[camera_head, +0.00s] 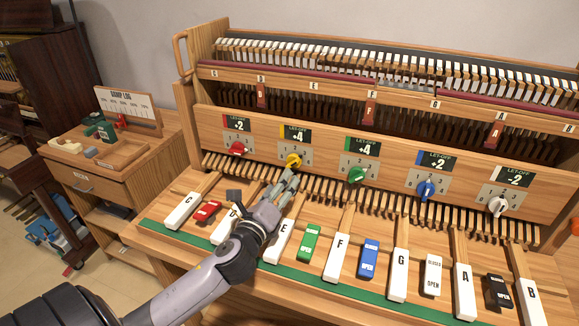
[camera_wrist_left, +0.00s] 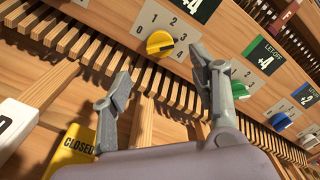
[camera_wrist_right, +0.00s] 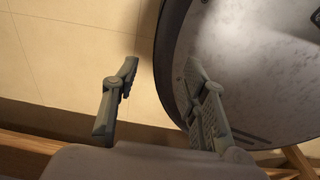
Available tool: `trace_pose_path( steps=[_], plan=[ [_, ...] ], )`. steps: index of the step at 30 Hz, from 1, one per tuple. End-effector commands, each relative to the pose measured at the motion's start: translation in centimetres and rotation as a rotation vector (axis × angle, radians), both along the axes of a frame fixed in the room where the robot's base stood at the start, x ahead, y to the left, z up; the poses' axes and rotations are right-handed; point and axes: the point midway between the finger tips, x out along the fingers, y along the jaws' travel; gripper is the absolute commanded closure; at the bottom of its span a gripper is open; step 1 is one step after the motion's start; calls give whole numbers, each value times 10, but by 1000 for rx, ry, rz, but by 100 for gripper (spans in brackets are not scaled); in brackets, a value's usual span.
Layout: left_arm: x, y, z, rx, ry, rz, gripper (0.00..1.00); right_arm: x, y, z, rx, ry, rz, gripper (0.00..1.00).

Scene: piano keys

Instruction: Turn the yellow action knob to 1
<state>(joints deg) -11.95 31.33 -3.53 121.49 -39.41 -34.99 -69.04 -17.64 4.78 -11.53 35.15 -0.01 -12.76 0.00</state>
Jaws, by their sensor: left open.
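The yellow knob (camera_head: 293,160) sits on a white numbered plate on the upright wooden panel, below a yellow-edged LET-OFF sign reading +4. In the left wrist view the knob (camera_wrist_left: 160,43) shows numbers 0 to 4 around it. Its pale pointer mark faces right, toward the 3 and 4 side. My left gripper (camera_head: 285,184) is just below and in front of the knob, empty. In the left wrist view my left gripper (camera_wrist_left: 163,70) has its fingers spread apart, with the knob between and beyond the tips, apart from them. My right gripper (camera_wrist_right: 162,72) is open and empty, away from the panel.
A red knob (camera_head: 238,148) is left of the yellow one; green (camera_head: 356,174), blue (camera_head: 425,190) and white (camera_head: 498,206) knobs are to the right. Lettered keys and coloured blocks line the shelf below. A yellow CLOSED block (camera_wrist_left: 72,150) lies under my left arm.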

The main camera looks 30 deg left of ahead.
Motion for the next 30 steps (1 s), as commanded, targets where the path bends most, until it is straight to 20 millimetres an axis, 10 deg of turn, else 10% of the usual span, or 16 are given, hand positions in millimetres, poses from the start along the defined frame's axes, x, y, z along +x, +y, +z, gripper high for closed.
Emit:
trace_pose_path(
  steps=[12, 30],
  plan=[
    [67, 16, 0, -1, 0, 1, 45, 17, 1, 9, 2, -26, -3, 60],
    [75, 18, -1, -1, 1, 0, 56, 9, 6, 8, 9, -15, -4, 60]
  ],
)
